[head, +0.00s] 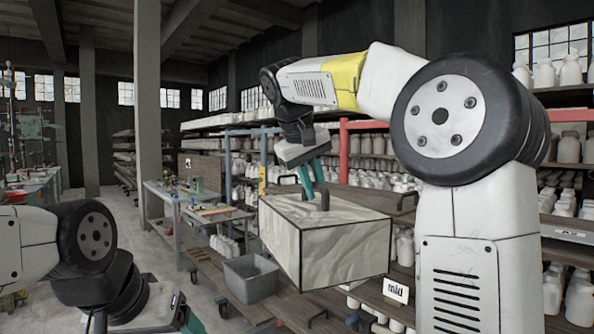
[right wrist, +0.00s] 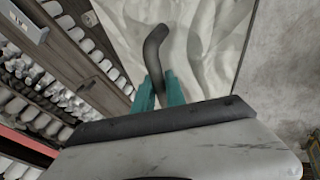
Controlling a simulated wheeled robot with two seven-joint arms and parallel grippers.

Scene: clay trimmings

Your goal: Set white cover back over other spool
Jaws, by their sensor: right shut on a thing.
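The white cover (head: 325,237) is a box with a marbled, crumpled-looking surface, dark edges and a dark handle on top. It hangs in the air, slightly tilted, in the middle of the head view. My right gripper (head: 314,184) is shut on the handle from above. In the right wrist view the teal fingers (right wrist: 160,88) close on the dark bent handle (right wrist: 154,45), with the cover's pale top (right wrist: 205,40) beyond. No spool can be made out; the cover hides what lies behind it. Of my left gripper (head: 192,322) only a teal piece shows at the bottom edge.
A wooden shelf or bench with a small sign (head: 396,290) stands below and right of the cover. A grey bin (head: 250,278) sits left of it. Shelves of white jars (head: 560,72) fill the back right. A blue-legged worktable (head: 190,205) stands at the left, beside open floor.

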